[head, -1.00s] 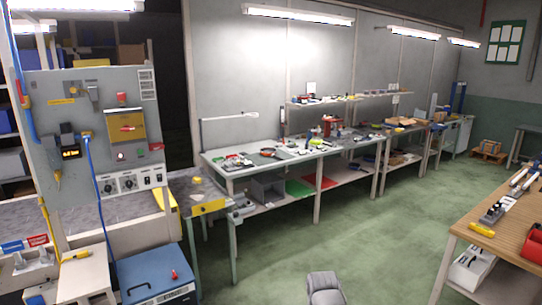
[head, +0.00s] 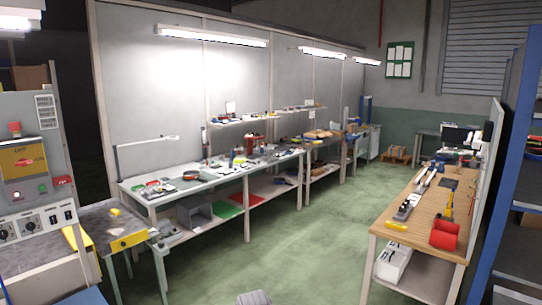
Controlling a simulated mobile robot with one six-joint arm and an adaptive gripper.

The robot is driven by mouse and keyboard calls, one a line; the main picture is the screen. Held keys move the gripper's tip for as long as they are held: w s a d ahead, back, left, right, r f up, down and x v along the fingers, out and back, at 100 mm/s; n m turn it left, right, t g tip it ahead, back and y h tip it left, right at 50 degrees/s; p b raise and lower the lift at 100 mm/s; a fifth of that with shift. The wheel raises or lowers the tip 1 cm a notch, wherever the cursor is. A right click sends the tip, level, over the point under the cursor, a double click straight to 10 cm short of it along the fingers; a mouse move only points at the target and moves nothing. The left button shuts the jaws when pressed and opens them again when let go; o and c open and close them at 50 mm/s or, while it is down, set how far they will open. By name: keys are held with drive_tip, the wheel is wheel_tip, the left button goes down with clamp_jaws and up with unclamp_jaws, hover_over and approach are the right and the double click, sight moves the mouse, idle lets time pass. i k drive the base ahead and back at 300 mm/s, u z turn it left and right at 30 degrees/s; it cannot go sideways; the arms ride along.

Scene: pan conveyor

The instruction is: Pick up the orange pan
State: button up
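A small round orange-red pan (head: 190,175) with a dark inside appears to lie on the long white workbench (head: 222,170) along the back wall, left of its middle. It is far off and small, so its handle cannot be made out clearly. Only a grey rounded piece of what looks like my own arm shows at the bottom edge of the head view.
A control panel (head: 32,165) and a grey side table (head: 108,225) stand at the left. A wooden workbench (head: 400,215) with tools and a red bin (head: 444,234) is at the right, beside a blue shelf frame. The green floor (head: 300,250) between the benches is clear.

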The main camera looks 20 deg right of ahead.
sight(192, 174)
drive_tip(key=z, duration=0.1)
drive_tip(key=i, duration=1.85)
drive_tip(key=z, duration=0.2)
drive_tip(key=i, duration=3.4)
drive_tip(key=u, duration=0.15)
